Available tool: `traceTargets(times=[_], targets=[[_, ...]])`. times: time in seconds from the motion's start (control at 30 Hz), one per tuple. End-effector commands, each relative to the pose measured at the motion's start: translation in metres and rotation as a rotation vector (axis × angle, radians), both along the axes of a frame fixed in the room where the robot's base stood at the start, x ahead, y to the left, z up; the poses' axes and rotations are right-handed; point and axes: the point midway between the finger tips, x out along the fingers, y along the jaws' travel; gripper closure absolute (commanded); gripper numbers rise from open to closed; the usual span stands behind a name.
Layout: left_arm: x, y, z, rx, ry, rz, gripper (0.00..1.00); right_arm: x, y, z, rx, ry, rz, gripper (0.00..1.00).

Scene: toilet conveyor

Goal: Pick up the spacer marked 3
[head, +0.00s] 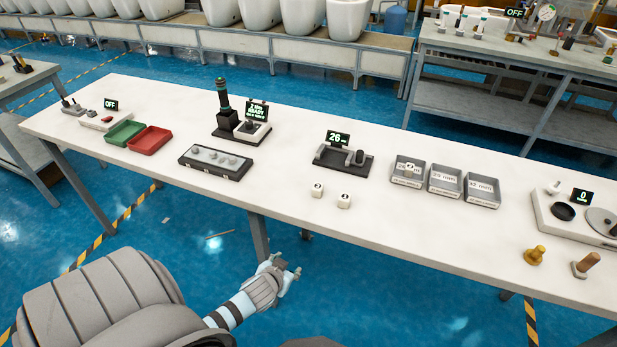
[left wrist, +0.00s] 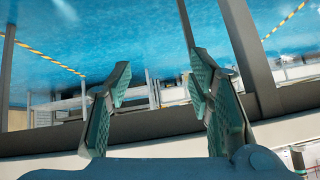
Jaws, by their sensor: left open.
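Two small white blocks with dark round marks stand on the table, a left block (head: 317,190) and a right block (head: 343,201). The marks are too small to read, so I cannot tell which, if either, is the spacer marked 3. My left gripper (head: 284,268) is open and empty, in front of the table and apart from the blocks. In the left wrist view the two green-padded fingers (left wrist: 160,100) stand wide apart with nothing between them. My right gripper is not in view.
Behind the blocks is a gauge (head: 343,158) reading 26. Right of it are three grey trays, the middle tray (head: 444,193) among them; a small thing lies in the left one. The table front near the blocks is clear.

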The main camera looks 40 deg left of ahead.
Motion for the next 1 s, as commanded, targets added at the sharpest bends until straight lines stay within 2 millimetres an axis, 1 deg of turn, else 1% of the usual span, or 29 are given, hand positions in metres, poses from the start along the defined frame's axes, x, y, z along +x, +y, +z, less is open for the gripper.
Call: traceTargets(times=[0.03, 0.07, 0.1, 0.13, 0.2, 0.23, 0.3, 0.37, 0.43, 0.53, 0.73, 0.83, 0.9, 1.0], targets=[[0.031, 0.004, 0.044, 0.011, -0.125, 0.023, 0.53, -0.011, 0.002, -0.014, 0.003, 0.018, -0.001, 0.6], [0.043, 0.006, 0.073, 0.012, -0.194, 0.041, 0.53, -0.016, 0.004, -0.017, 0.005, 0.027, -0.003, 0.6], [0.055, 0.006, 0.108, 0.009, -0.275, 0.06, 0.53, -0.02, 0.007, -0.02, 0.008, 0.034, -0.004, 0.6], [0.061, 0.005, 0.129, 0.003, -0.325, 0.072, 0.53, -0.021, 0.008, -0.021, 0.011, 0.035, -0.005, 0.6], [0.069, 0.004, 0.163, -0.008, -0.404, 0.09, 0.53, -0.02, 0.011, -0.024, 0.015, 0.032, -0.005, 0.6], [0.072, 0.005, 0.17, -0.01, -0.422, 0.096, 0.53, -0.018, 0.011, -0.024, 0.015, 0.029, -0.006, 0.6], [0.083, 0.009, 0.173, -0.014, -0.44, 0.102, 0.53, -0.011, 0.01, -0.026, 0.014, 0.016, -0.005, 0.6], [0.096, 0.015, 0.167, -0.014, -0.439, 0.103, 0.53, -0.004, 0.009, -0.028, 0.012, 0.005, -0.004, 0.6], [0.114, 0.022, 0.159, -0.015, -0.439, 0.103, 0.53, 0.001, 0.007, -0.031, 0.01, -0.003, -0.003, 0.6], [0.134, 0.031, 0.15, -0.017, -0.438, 0.102, 0.53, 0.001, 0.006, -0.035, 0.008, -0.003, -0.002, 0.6], [0.157, 0.039, 0.143, -0.017, -0.437, 0.101, 0.53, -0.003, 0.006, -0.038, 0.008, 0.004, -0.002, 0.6], [0.176, 0.047, 0.14, -0.017, -0.438, 0.1, 0.53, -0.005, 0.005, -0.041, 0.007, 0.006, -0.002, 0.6], [0.187, 0.051, 0.134, -0.018, -0.436, 0.099, 0.53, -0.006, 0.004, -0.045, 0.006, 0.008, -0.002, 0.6], [0.194, 0.054, 0.131, -0.018, -0.436, 0.098, 0.53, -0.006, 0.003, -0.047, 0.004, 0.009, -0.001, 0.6]])
